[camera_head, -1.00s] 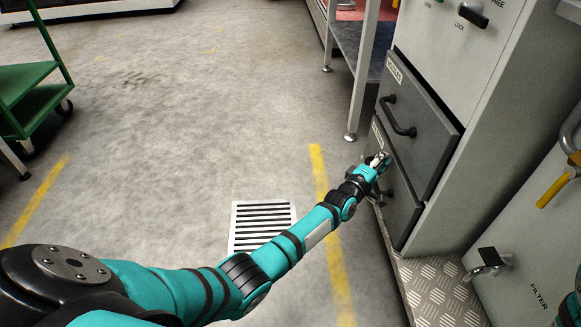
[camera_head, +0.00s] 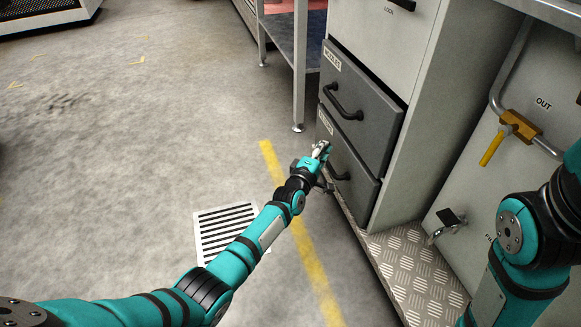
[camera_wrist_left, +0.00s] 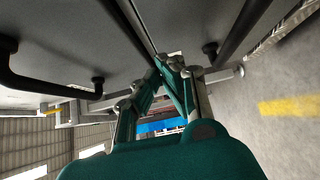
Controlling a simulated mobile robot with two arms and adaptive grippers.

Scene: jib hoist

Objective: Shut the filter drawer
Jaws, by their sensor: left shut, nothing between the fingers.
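A grey cabinet has two dark drawers in the head view. The upper drawer (camera_head: 360,108) carries a label that seems to read NOZZLES. The lower drawer (camera_head: 352,178) sits below it; its label is too covered or small to read, so I cannot confirm it is the filter drawer. My left gripper (camera_head: 323,148) is shut and empty at the lower drawer's front, beside its bar handle (camera_head: 339,172). In the left wrist view the shut fingers (camera_wrist_left: 168,65) are close to a dark drawer face (camera_wrist_left: 90,40); contact cannot be told. My right gripper is out of view.
My right arm crosses the head view's right edge. A pale panel (camera_head: 478,185) with a yellow-handled valve (camera_head: 515,128) stands right. Chequered plate (camera_head: 415,270) lies before the cabinet. A table leg (camera_head: 299,75) stands behind.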

